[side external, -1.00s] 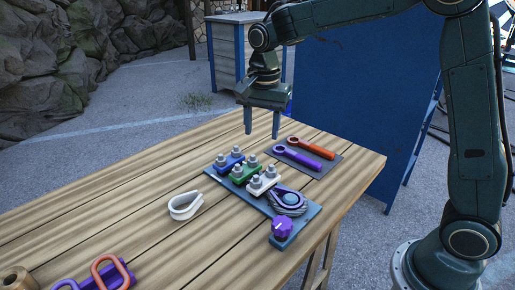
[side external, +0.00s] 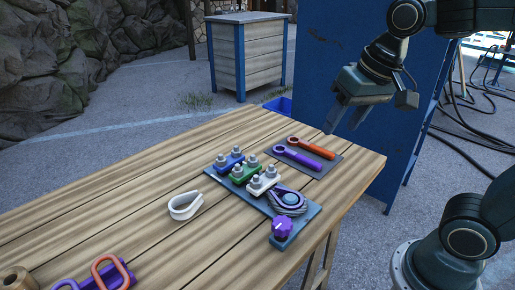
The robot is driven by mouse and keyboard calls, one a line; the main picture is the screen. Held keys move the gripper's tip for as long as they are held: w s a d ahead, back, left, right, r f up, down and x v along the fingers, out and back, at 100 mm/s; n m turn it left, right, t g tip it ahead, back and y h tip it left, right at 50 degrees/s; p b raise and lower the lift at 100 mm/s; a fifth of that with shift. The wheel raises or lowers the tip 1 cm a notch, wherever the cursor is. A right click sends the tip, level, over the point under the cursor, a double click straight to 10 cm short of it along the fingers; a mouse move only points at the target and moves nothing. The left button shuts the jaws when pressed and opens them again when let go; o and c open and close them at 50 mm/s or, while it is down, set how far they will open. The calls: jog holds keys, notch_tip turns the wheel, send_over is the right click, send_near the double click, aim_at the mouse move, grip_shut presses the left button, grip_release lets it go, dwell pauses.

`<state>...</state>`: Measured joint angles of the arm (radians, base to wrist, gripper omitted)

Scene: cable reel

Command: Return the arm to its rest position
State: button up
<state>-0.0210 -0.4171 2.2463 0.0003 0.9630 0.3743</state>
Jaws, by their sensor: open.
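My gripper (side external: 345,121) hangs in the air above the far right edge of the wooden table (side external: 120,187), in front of a blue panel. Its two fingers are apart, with nothing between them. It is tilted and touches nothing that I can see. My arm runs up and out of the top right of the view. The lower part of my arm and its round base show at the lower right.
On the table are a board (side external: 305,215) with blue, green and white bolted clamps and a purple knob (side external: 282,228), a mat with purple (side external: 299,158) and orange (side external: 312,147) wrenches, and a white loop (side external: 185,206).

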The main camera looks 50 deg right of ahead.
jog(key=s+f+n+t, duration=0.1)
jog(key=s+f+n, duration=0.1)
jog(key=s+n, duration=0.2)
jog(key=shift+s+d+f+t, duration=0.15)
jog(key=shift+s+d+t, duration=0.15)
jog(key=shift+s, duration=1.6)
